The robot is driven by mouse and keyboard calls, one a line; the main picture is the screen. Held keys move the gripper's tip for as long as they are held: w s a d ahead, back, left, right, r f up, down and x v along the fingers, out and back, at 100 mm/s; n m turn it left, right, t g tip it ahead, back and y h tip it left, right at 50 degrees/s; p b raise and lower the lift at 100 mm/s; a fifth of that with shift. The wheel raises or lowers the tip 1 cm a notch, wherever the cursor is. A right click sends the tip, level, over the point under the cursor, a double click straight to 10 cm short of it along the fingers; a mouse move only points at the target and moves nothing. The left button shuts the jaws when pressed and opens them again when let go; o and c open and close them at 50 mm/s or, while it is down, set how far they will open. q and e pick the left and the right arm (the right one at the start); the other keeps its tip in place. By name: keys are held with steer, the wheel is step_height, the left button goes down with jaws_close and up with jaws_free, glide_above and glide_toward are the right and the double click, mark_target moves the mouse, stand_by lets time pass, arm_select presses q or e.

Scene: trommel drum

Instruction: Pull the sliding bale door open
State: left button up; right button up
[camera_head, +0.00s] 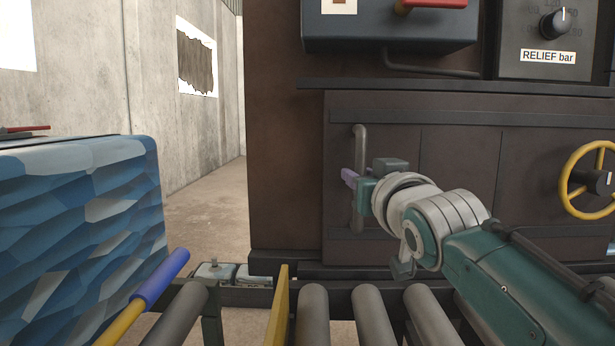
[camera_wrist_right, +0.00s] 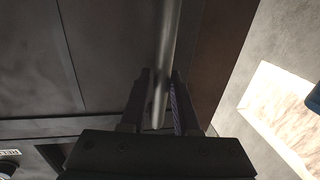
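The sliding bale door (camera_head: 460,165) is a dark brown panelled front on the machine in the head view. Its upright grey bar handle (camera_head: 359,140) is at the door's left end. My right gripper (camera_head: 355,184) is at the handle's middle, reaching in from the right. In the right wrist view, the handle bar (camera_wrist_right: 169,45) runs between the two dark fingers of my right gripper (camera_wrist_right: 161,82). A purple pad shows on the right finger, close to the bar. Whether both fingers press on the bar is unclear. My left gripper is out of view.
Grey rollers (camera_head: 314,315) and a yellow plate (camera_head: 278,308) lie in front of the door. A blue faceted block (camera_head: 80,235) stands at left, with a blue-gripped lever (camera_head: 160,279) beside it. A yellow handwheel (camera_head: 566,180) is at right. Floor is open behind the block.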

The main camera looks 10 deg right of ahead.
steer(key=o, duration=0.3)
steer(key=shift+f, duration=0.1)
steer(key=s+p, duration=0.2)
steer(key=s, duration=0.3)
steer(key=s+p, duration=0.1)
steer(key=s, duration=0.4)
steer(key=shift+a+p, duration=0.2)
steer(key=shift+p, duration=0.2)
